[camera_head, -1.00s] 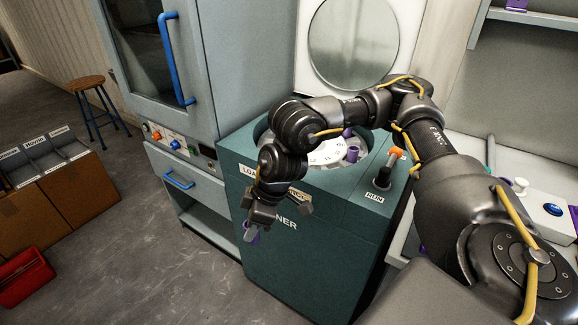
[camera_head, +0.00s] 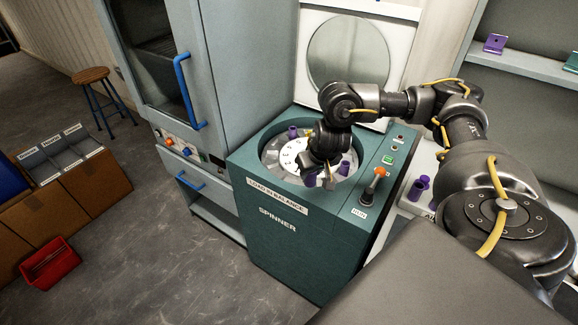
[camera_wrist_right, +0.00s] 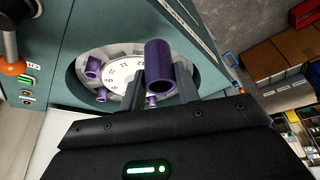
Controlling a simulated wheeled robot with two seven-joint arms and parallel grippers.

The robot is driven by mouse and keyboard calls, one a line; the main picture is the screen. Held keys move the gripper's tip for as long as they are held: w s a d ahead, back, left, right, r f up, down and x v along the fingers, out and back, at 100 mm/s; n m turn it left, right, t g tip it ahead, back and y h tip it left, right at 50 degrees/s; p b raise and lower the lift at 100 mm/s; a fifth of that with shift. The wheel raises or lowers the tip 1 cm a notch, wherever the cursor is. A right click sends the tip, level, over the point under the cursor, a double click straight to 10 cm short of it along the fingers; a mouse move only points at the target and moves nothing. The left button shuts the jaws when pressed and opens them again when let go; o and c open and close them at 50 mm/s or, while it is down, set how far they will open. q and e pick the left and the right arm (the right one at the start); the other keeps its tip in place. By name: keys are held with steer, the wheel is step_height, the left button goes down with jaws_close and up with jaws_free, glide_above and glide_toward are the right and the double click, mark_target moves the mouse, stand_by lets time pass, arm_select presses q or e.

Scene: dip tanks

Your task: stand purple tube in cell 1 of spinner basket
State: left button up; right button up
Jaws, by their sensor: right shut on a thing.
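My right gripper (camera_head: 322,180) is over the front part of the open spinner bowl. It is shut on a purple tube (camera_head: 309,180), which shows large between the fingers in the right wrist view (camera_wrist_right: 159,62). The spinner basket (camera_head: 288,157) has a white numbered disc, partly hidden by my wrist; it also shows in the right wrist view (camera_wrist_right: 120,76). Other purple tubes stand in the basket, one at the back (camera_head: 292,132) and one at the right (camera_head: 345,168). I cannot make out cell 1. My left gripper is out of view.
The teal spinner cabinet (camera_head: 290,235) has its round-windowed lid (camera_head: 348,55) raised behind. An orange-topped lever (camera_head: 378,172) stands at its right. More purple tubes (camera_head: 419,187) stand on the bench at right. A grey cabinet with a blue handle (camera_head: 190,90) is at left.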

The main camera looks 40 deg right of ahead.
steer(key=w+d+f+b, duration=0.1)
steer(key=w+f+b, duration=0.1)
steer(key=w+f, duration=0.1)
steer(key=w+f+b, duration=0.2)
steer(key=w+f, duration=0.1)
steer(key=w, duration=0.2)
steer(key=w+d+f+b, duration=0.1)
steer(key=w+f+b, duration=0.1)
steer(key=w+f, duration=0.1)
steer(key=shift+w+d+b, duration=0.3)
steer(key=shift+w+b, duration=0.1)
steer(key=shift+w, duration=0.25)
steer(key=shift+w+d+f, duration=0.15)
steer(key=shift+w+f, duration=0.05)
steer(key=shift+w, duration=0.1)
step_height(320, 180, down, 3)
steer(key=shift+w+r+b, duration=0.15)
steer(key=shift+b, duration=0.6)
steer(key=shift+w+f, duration=0.1)
steer(key=shift+f, duration=0.4)
steer(key=o, duration=1)
steer(key=shift+f, duration=0.1)
